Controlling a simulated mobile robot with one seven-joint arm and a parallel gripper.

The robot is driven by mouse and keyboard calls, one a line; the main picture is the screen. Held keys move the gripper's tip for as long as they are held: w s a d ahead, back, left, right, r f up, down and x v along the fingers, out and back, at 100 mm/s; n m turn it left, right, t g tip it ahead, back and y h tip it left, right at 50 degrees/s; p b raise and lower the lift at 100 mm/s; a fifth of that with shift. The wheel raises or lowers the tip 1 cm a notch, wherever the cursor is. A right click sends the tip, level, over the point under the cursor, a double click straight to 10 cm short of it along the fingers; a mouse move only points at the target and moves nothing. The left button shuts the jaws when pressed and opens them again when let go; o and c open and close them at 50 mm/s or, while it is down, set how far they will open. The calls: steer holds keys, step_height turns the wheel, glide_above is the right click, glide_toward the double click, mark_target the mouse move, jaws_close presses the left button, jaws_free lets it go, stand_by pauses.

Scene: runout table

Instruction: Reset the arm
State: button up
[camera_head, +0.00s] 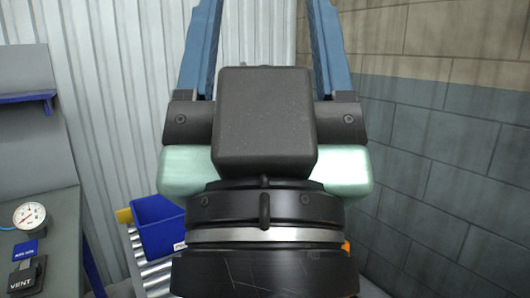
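My gripper (263,15) fills the middle of the head view, close to the camera and pointing up. Its two blue fingers stand wide apart with a clear gap between them, and the corrugated wall shows through that gap. The fingertips run past the top edge of the picture. Nothing is seen between the parts of the fingers that show. My black wrist and pale green gripper body hide much of what lies behind.
A blue bin (158,226) sits on a roller conveyor (155,272) at lower left. A grey panel (45,255) with a gauge (29,215) and a vent switch (28,275) stands at far left, below a blue-edged shelf (28,98). A block wall (450,170) closes the right side.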

step_height(320, 180, up, 16)
steer(key=p, duration=1.4)
steer(key=shift+r, duration=0.25)
steer(key=shift+c, duration=1.1)
steer(key=shift+w+a, duration=0.1)
steer(key=shift+c, duration=0.3)
